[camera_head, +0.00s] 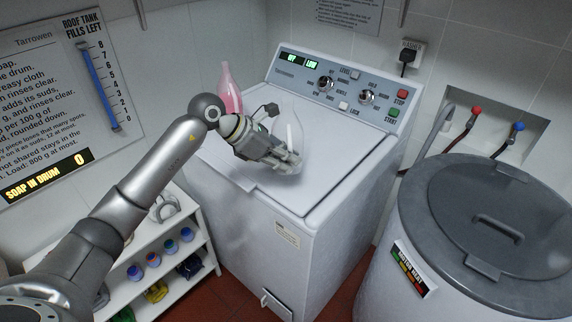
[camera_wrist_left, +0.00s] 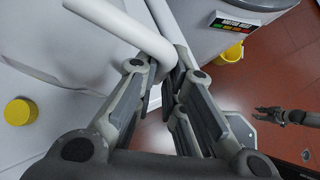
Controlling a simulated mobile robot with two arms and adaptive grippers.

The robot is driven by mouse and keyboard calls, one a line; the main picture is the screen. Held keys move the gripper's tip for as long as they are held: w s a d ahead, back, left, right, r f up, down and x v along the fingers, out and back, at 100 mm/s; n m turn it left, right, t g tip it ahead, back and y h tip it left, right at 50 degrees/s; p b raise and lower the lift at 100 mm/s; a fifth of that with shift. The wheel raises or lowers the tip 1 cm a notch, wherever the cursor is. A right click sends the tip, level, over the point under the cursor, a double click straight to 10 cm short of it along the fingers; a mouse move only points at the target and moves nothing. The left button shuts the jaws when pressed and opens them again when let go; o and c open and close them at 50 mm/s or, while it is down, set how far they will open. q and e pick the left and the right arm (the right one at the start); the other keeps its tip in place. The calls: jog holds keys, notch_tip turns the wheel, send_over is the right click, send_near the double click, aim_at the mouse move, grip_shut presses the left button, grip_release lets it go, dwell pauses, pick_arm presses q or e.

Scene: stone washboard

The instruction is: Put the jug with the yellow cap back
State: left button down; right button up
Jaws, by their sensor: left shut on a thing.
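My left gripper (camera_head: 288,163) is above the front part of the white washing machine's lid in the head view. A pale, whitish jug with a looped handle (camera_head: 289,122) shows just behind it, partly hidden by the gripper. In the left wrist view the fingers (camera_wrist_left: 165,88) are shut on a white rounded bar, which looks like the jug's handle (camera_wrist_left: 122,27). A yellow cap (camera_wrist_left: 20,111) shows at the left of that view. The cap is not visible in the head view. My right gripper (camera_wrist_left: 268,115) shows small over the red floor in the wrist view, apparently open and empty.
A pink bottle (camera_head: 231,92) stands at the machine's back left. A white shelf (camera_head: 205,240) with several small coloured containers is below left. A grey-lidded drum (camera_head: 455,190) stands at the right. The rear right of the machine lid (camera_head: 345,140) is clear.

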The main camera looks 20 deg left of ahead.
pick_arm(q)
jog(key=f+p, duration=0.1)
jog(key=f, duration=0.1)
jog(key=f+p, duration=0.1)
jog(key=f, duration=0.1)
jog(key=shift+w+a, duration=0.1)
jog(key=shift+w, duration=0.3)
jog(key=shift+f+b, duration=0.3)
jog(key=shift+b, duration=0.05)
jog(key=c, duration=1.5)
grip_release()
jog(key=shift+r, duration=0.1)
jog(key=shift+r, duration=0.1)
